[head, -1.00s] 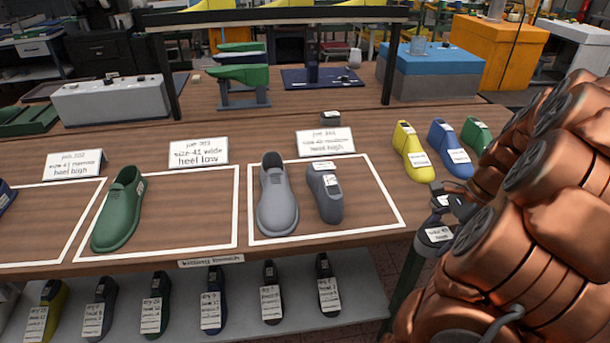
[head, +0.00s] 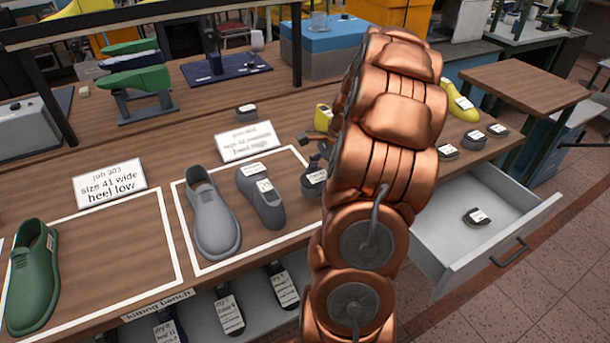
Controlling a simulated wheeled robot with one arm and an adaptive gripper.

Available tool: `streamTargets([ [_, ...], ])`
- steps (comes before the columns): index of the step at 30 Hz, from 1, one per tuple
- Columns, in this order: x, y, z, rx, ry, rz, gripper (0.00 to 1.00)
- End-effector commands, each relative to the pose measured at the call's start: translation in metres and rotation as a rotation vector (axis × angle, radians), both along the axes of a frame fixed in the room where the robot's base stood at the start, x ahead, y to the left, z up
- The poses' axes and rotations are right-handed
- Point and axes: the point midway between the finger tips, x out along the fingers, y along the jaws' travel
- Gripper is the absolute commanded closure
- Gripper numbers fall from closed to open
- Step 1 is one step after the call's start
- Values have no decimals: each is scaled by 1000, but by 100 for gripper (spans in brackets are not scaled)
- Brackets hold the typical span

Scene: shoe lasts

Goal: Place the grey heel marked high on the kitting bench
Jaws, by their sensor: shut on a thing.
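My gripper (head: 318,155) is partly hidden behind my copper arm. It is shut on a small dark grey heel (head: 314,178) with a white label, whose writing is too small to read. The heel is at the right edge of the white-outlined area on the kitting bench (head: 160,240); I cannot tell if it touches the wood. In that area lie a grey shoe upper (head: 213,220) and a darker grey last (head: 262,198) with white labels. The card (head: 247,142) behind them is blurred; its last line seems to read heel high.
Similar heels sit behind the card (head: 246,111), on the right of the bench (head: 474,141) and in an open drawer (head: 478,217). A green shoe (head: 35,275) stands in the left outlined area, below a heel low card (head: 110,185). Yellow lasts flank my arm.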

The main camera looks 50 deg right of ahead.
Motion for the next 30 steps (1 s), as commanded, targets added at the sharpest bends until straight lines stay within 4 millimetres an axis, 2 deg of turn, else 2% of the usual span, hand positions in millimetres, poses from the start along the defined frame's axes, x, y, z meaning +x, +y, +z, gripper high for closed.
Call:
streamTargets([
  [3, 22, -2, 1, 0, 1, 3, 64],
  [9, 43, -3, -3, 0, 0, 2, 64],
  [15, 47, -3, -8, 2, 1, 2, 64],
  [24, 47, -4, -38, 0, 1, 0, 64],
  [30, 47, -5, -39, -1, -1, 1, 64],
])
